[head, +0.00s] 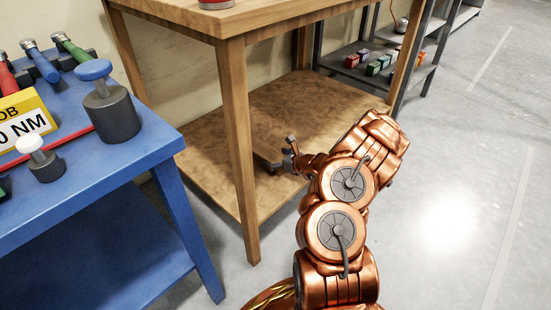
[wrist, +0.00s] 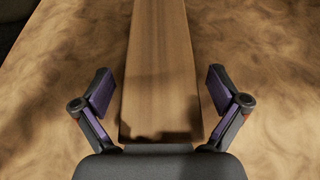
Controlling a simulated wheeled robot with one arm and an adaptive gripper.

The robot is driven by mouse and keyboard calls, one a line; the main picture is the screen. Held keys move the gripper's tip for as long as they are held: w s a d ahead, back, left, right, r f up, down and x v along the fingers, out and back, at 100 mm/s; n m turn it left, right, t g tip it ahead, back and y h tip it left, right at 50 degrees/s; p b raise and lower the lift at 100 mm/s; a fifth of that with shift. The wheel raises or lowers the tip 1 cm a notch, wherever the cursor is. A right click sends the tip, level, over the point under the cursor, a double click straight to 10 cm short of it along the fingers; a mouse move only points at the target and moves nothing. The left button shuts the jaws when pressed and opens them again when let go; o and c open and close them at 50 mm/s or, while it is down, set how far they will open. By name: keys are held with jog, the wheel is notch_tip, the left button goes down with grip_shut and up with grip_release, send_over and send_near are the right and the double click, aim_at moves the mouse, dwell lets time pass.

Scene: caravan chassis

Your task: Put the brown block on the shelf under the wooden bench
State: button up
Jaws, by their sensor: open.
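The brown block (wrist: 160,70) is a long wooden piece. In the wrist view it runs from the top edge down to my gripper's palm. My gripper (wrist: 159,82) is open, with one finger on each side of the block and visible gaps between. In the head view my gripper (head: 280,160) is low over the shelf (head: 208,155) under the wooden bench (head: 240,20). The block (head: 266,134) appears to lie on that shelf, its near end at my gripper; its tone blends with the shelf.
A bench leg (head: 240,150) stands left of my gripper. A blue table (head: 150,150) with weights and tools is at the left. A dark rack (head: 405,75) with small coloured blocks stands behind. Open floor (head: 440,210) lies to the right.

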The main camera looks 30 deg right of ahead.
jog(key=shift+r, duration=0.15)
jog(key=p+v, duration=0.4)
jog(key=v, duration=0.6)
jog(key=shift+s+d+r, duration=0.1)
jog(key=shift+s, duration=0.05)
jog(key=shift+v, duration=0.75)
